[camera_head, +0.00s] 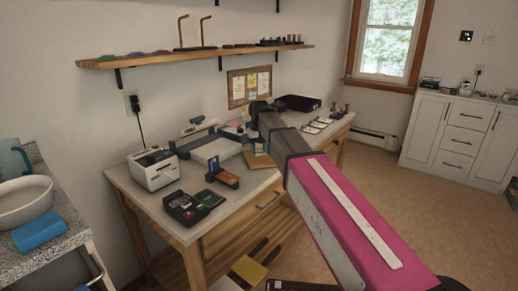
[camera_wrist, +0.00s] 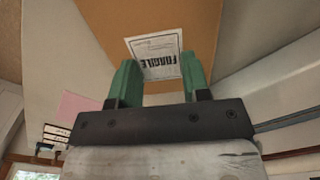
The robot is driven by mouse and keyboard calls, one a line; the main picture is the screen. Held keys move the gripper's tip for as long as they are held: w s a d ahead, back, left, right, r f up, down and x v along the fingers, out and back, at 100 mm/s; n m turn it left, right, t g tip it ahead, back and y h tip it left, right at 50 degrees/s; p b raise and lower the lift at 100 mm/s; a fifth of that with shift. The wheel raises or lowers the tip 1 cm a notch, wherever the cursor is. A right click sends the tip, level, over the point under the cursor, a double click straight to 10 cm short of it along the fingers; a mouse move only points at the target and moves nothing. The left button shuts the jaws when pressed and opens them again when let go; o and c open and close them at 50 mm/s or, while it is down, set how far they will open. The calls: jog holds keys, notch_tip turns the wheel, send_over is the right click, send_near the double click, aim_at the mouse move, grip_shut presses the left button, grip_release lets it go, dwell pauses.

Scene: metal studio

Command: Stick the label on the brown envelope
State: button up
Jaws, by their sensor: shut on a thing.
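The label (camera_wrist: 156,54) is a white sheet printed "FRAGILE", upside down in the wrist view. It is at the green fingertips of my gripper (camera_wrist: 157,75), which is shut on it. Behind the label in the wrist view is a flat brown surface, the brown envelope (camera_wrist: 140,17). I cannot tell whether the label touches it. In the head view the envelope (camera_head: 259,161) lies on the workbench, partly hidden by my arm. My fingertips are hard to make out there.
The workbench (camera_head: 150,200) also holds a white label printer (camera_head: 154,168), a dark device (camera_head: 190,207), an orange and blue tool (camera_head: 222,176) and a black tray (camera_head: 298,103). A wall shelf (camera_head: 200,57) runs above. Open floor lies right of the bench.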

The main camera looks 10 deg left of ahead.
jog(key=shift+f, duration=0.75)
dwell(0.3)
jog(key=o, duration=1)
jog(key=shift+c, duration=0.2)
jog(key=shift+r, duration=0.15)
notch_tip(320, 180, up, 11)
jog(key=shift+f, duration=0.2)
grip_shut()
